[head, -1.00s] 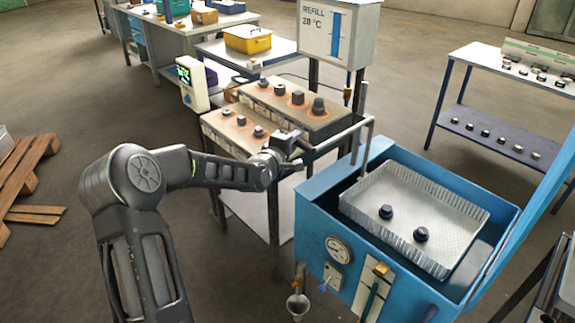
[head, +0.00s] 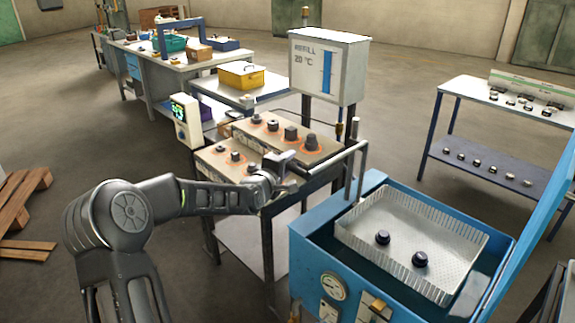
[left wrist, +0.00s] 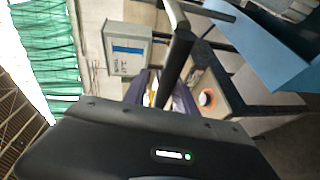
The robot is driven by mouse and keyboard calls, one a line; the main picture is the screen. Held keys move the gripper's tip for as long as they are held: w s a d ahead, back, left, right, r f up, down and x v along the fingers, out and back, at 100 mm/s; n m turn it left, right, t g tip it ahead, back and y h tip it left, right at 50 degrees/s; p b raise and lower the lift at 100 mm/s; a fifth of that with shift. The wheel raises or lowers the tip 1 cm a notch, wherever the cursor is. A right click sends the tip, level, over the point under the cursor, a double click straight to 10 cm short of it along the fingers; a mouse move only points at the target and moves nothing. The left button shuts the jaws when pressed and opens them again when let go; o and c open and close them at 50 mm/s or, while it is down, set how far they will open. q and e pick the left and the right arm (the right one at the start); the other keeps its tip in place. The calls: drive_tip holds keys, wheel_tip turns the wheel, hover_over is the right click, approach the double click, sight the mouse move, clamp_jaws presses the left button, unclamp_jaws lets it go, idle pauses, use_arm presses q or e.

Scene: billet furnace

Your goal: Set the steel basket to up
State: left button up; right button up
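The steel basket (head: 410,238) is a perforated metal tray with two dark round parts on its floor. It sits at the open top of the blue tank (head: 310,255), its rim about level with or above the tank's rim. Its handle (head: 335,160) rises from the basket's left side and bends left. My left gripper (head: 285,167) is at the handle's left end and appears shut on it; the fingertips are hard to see. In the left wrist view the dark handle bar (left wrist: 178,58) runs up from behind my gripper's body. My right gripper is not in view.
A stand with heated blocks (head: 285,148) carrying dark parts is close behind my left gripper. The refill box (head: 328,68) stands above it. The tank's raised blue lid (head: 545,200) is at the right. A parts shelf (head: 490,150) stands behind.

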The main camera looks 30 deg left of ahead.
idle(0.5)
use_arm(q)
drive_tip(key=shift+s+f, duration=0.1)
drive_tip(key=shift+s, duration=0.05)
drive_tip(key=shift+s, duration=0.25)
drive_tip(key=s+r+b, duration=0.1)
drive_tip(key=s, duration=0.6)
drive_tip(key=shift+d+r+b, duration=0.2)
drive_tip(key=shift+d+b, duration=0.15)
drive_tip(key=shift+d, duration=0.05)
